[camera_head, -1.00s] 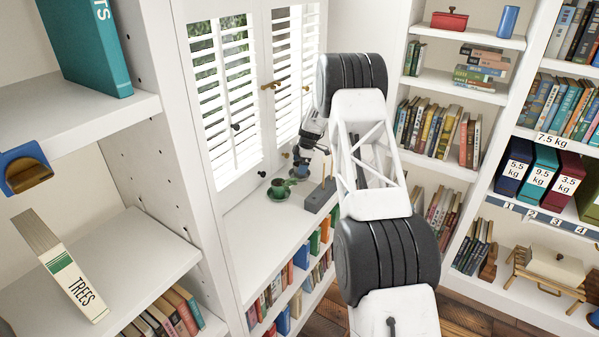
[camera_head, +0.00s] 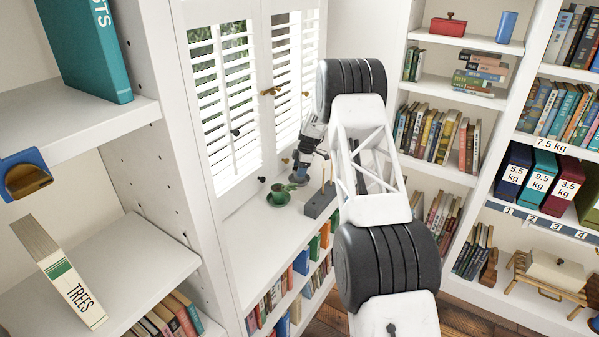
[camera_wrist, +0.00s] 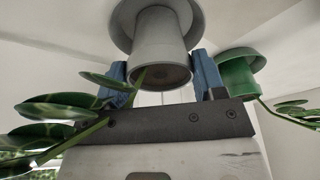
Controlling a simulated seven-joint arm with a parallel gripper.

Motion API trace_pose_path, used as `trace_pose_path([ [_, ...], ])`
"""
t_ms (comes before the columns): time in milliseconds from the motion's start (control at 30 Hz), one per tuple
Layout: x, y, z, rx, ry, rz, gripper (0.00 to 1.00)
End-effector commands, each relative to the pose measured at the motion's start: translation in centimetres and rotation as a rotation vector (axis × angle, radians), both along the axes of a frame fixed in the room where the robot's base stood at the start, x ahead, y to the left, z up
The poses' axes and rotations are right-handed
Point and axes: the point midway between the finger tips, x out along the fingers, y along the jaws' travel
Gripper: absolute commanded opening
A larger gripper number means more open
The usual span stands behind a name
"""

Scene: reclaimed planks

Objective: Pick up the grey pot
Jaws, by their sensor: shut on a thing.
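The grey pot (camera_wrist: 160,45) is between the two blue fingers of my gripper (camera_wrist: 160,68) in the wrist view, with its wide grey saucer-like rim beyond it. My gripper is shut on it. In the head view my gripper (camera_head: 300,172) is over the white ledge by the shutters; the pot is small and hard to make out there. I cannot tell whether the pot touches the ledge.
A green pot (camera_wrist: 236,76) stands close beside the grey one; it also shows in the head view (camera_head: 278,195). Green leaves (camera_wrist: 55,108) cross the wrist view. A grey block with sticks (camera_head: 319,202) is to the right. The ledge's near part (camera_head: 255,240) is clear.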

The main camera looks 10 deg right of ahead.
Motion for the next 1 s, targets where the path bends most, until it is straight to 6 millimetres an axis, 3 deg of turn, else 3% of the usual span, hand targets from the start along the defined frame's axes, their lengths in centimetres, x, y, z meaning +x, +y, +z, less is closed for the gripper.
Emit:
trace_pose_path([
  [267, 0.1, 0.0, 2.5, 0.000, -0.003, 0.000, 0.25],
  [700, 0.1, 0.0, 8.5, -0.001, -0.002, 0.000, 0.25],
  [1000, 0.0, 0.0, 9.8, 0.000, -0.001, 0.000, 0.25],
])
